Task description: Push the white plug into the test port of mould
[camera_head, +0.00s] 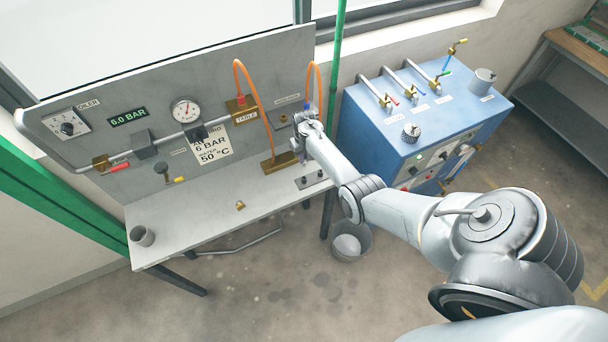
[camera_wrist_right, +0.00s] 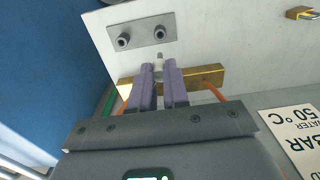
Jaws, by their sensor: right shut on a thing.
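My right gripper (camera_head: 298,146) is at the right end of the bench, by the upright panel; its wrist hides much of it. In the right wrist view its two purple fingers (camera_wrist_right: 159,70) are close together, shut on a small pale piece (camera_wrist_right: 159,57). This looks like the white plug, but mostly hidden, so I cannot be sure. A brass block (camera_wrist_right: 207,76) with orange hoses lies just behind the fingers in that view. A grey plate with two round fittings (camera_wrist_right: 150,37) lies beyond the fingertips. I cannot tell which opening is the mould's test port. My left gripper is not in view.
The grey bench (camera_head: 190,228) has a small brass padlock (camera_head: 240,205) and a grey cup (camera_head: 142,236) on it. The panel carries a gauge (camera_head: 186,110), pipes and orange hoses (camera_head: 246,84). A blue cabinet (camera_head: 373,128) stands right; a bucket (camera_head: 349,243) is on the floor.

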